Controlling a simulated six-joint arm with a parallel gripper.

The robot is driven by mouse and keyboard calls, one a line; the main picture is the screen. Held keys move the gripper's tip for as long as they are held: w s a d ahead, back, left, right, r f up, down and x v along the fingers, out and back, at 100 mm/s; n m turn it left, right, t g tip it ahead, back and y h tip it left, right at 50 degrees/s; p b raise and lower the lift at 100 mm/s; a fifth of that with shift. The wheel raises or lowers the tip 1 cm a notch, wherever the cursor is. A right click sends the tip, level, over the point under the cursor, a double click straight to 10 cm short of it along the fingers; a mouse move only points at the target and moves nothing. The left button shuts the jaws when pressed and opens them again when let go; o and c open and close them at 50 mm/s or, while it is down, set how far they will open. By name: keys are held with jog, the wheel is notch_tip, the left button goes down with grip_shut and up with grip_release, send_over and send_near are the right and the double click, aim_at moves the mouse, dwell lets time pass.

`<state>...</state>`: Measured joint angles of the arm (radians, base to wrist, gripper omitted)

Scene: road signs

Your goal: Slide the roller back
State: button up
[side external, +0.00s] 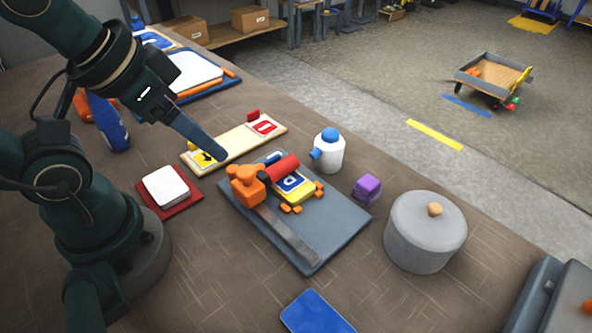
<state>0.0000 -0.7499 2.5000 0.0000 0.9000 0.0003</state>
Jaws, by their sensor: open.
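The roller, a red cylinder (281,168) with orange blocks (247,187) at its left end, sits on a grey board (335,232) in the middle of the table. A yellow and blue sign plate (293,188) lies beside the red cylinder, on its front right. A darker grey strip (286,236) runs along the board from the orange blocks toward the near edge. My gripper (220,154) is above and left of the roller, apart from it and empty. Its fingers overlap from this side, so the gap between them is hidden.
A wooden strip with signs (238,143) lies behind the board. A white bottle (328,152), a purple cube (367,188) and a grey lidded pot (425,235) stand to the right. A white block on a red pad (168,188) is left.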

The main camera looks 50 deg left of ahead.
jog(key=m+g, duration=0.5)
jog(key=m, duration=0.4)
send_over(245, 170)
jog(key=shift+s+f, duration=0.1)
jog(key=shift+f, duration=1.25)
jog(key=shift+g, duration=0.3)
jog(key=shift+f, duration=2.65)
grip_shut()
